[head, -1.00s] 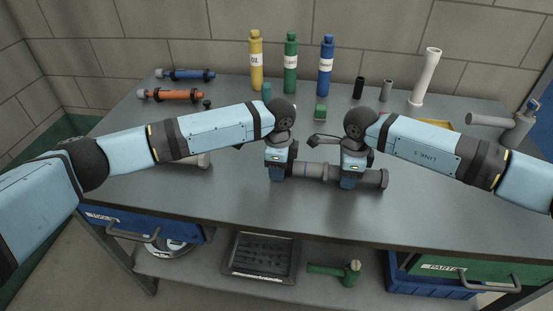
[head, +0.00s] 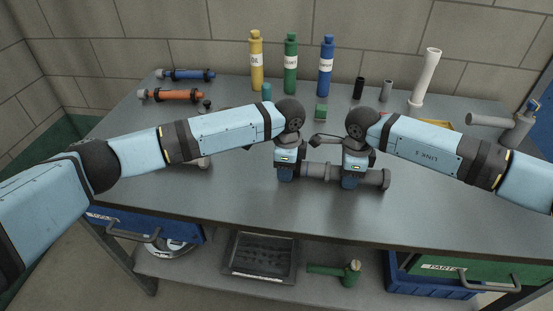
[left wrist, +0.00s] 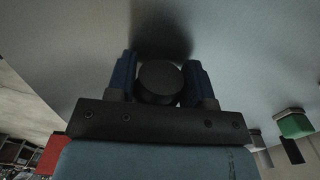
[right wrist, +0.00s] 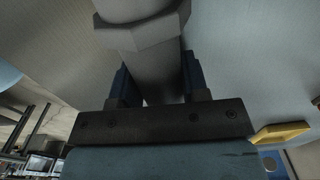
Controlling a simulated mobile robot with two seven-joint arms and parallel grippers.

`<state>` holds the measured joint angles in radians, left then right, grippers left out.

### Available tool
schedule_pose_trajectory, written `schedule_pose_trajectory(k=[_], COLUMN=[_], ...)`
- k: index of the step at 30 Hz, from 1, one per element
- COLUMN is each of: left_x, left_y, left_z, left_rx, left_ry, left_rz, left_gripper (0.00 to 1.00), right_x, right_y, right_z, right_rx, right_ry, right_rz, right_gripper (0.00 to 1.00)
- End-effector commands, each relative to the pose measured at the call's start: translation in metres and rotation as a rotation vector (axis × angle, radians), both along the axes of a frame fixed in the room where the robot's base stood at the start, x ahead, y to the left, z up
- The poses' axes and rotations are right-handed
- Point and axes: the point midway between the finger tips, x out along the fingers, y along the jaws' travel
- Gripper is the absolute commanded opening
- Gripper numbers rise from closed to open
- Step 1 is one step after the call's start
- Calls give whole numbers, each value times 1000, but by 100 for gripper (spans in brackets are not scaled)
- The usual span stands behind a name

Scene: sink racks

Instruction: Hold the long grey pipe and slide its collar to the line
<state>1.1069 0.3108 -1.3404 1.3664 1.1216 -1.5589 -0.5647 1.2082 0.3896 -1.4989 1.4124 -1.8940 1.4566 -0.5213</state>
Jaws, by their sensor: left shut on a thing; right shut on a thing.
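The long grey pipe (head: 320,171) lies level just above the front middle of the bench, with a wider flange (head: 385,179) at its right end. My right gripper (head: 349,182) is shut on the pipe near that flange; the right wrist view shows the grey shaft (right wrist: 150,72) between its fingers. My left gripper (head: 286,174) is shut at the pipe's left end on a dark round piece (left wrist: 160,82), which looks like the collar. The fingers hide most of it in the head view. I cannot make out the line on the pipe.
Yellow (head: 256,72), green (head: 290,70) and blue (head: 326,72) bottles stand at the back. A white pipe (head: 427,75) stands at the back right. Orange (head: 170,95) and blue (head: 186,74) pipes lie at the back left. The bench front is clear.

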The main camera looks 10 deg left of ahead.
Motion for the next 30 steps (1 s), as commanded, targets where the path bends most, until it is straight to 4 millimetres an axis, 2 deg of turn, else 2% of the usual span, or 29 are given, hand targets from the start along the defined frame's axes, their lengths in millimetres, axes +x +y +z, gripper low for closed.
schedule_pose_trajectory(k=[1, 12, 29, 30], left_x=[-4, -6, -7, -7], left_y=[-11, -25, -28, -28], left_z=[1, 1, 0, -1], left_rx=[-11, -15, -16, -16], left_ry=[0, 0, 3, 3], left_rz=[-15, -21, -23, -23], left_gripper=[29, 29, 29, 53], right_x=[-3, -5, -5, -5], right_y=[8, 11, 12, 12], right_z=[1, 1, 0, 0], right_rx=[8, 14, 16, 16], right_ry=[0, -1, 1, 1], right_rz=[11, 18, 19, 19], right_gripper=[21, 21, 21, 21])
